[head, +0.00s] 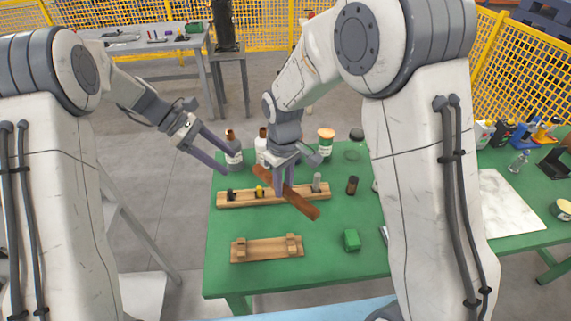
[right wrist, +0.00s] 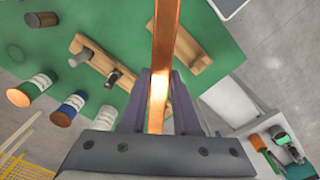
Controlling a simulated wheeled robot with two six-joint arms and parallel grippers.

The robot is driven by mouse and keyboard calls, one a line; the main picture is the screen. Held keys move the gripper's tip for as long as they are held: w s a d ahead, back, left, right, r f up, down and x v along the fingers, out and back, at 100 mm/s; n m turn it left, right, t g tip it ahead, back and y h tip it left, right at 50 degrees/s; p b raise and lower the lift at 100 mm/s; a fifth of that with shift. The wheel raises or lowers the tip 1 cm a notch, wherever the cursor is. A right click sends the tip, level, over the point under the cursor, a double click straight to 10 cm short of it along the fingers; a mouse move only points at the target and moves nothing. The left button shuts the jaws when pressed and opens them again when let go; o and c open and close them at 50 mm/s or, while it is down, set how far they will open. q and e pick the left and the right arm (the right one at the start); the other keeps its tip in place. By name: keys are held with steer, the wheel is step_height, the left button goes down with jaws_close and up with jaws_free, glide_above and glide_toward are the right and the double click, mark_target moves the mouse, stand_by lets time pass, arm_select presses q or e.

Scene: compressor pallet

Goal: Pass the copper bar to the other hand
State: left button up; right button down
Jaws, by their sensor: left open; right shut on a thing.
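A copper bar (head: 303,204) is held by my right gripper (head: 282,188) above the green table. It slants from upper left to lower right in the head view. In the right wrist view the copper bar (right wrist: 163,50) runs between the two fingers (right wrist: 160,105), which are shut on it. My left gripper (head: 220,157) is open and empty, to the left of the bar and apart from it, near the table's back left corner.
On the green table (head: 340,275) stand a wooden rack (head: 240,200) with several tools, a smaller wooden stand (head: 267,249), a green block (head: 352,240), a dark bottle (head: 352,185) and several containers at the back.

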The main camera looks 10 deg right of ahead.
steer(key=shift+s+a+f+n, duration=0.1)
steer(key=shift+s+f+n, duration=0.2)
steer(key=shift+f, duration=0.25)
steer(key=shift+s+a+f+n, duration=0.15)
steer(key=shift+f+n, duration=0.15)
steer(key=shift+f, duration=0.4)
arm_select(q)
steer(key=m+g+y, duration=0.3)
steer(key=m+g, duration=0.1)
steer(key=m, duration=0.3)
glide_toward(267, 177)
steer(key=x, duration=1)
steer(key=shift+s+f, duration=0.2)
steer(key=shift+s, duration=0.05)
jaws_close()
steer(key=shift+d, duration=0.1)
